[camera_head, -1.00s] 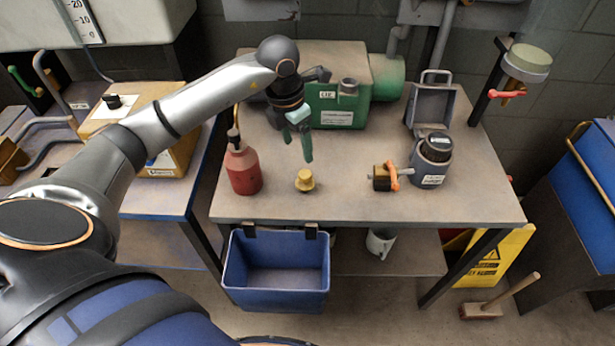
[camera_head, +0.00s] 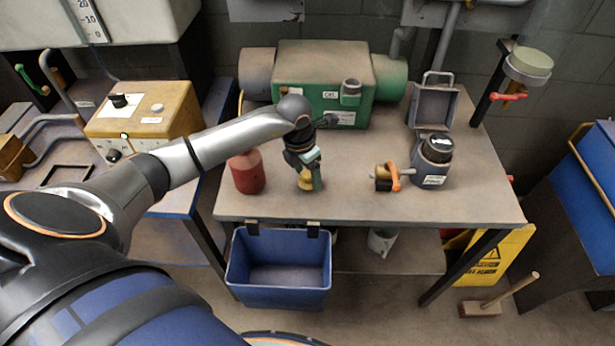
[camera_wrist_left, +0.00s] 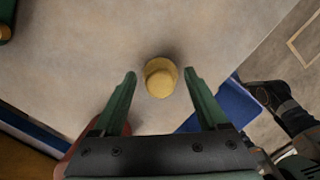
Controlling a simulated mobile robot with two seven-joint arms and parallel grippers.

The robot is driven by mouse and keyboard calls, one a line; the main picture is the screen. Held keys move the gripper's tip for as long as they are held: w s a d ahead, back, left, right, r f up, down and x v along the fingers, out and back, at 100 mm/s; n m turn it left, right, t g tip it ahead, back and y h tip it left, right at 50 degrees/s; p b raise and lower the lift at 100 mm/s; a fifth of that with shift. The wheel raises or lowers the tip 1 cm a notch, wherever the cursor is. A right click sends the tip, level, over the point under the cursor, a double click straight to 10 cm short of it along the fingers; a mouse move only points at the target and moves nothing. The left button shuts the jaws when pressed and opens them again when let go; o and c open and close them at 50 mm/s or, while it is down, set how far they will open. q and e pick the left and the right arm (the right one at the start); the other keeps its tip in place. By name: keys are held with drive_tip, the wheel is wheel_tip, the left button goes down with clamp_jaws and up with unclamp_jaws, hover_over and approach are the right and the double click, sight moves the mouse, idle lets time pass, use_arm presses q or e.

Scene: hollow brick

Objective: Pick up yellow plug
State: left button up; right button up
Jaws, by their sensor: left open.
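The yellow plug (camera_head: 306,180) stands on the workbench, partly hidden by my left gripper in the head view. In the left wrist view the plug (camera_wrist_left: 160,77) shows from above, just ahead of the space between the fingertips. My left gripper (camera_head: 313,184) is open, and its green fingers point down over the plug. In the left wrist view the gripper (camera_wrist_left: 160,75) has one finger on each side of the plug, with a gap on both sides. I cannot tell the exact height of the fingertips above the bench. My right gripper is not in view.
On the workbench (camera_head: 400,205), a red bottle (camera_head: 247,172) stands just left of the plug. A green machine (camera_head: 320,85) is behind. A brass valve with an orange handle (camera_head: 387,177) and a grey canister (camera_head: 432,160) stand to the right. A blue bin (camera_head: 278,290) hangs in front.

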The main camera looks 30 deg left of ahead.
use_arm(q)
drive_tip(key=shift+c, duration=0.2)
drive_tip(key=c, duration=1.1)
drive_tip(key=shift+r, duration=0.15)
drive_tip(key=shift+c, duration=0.2)
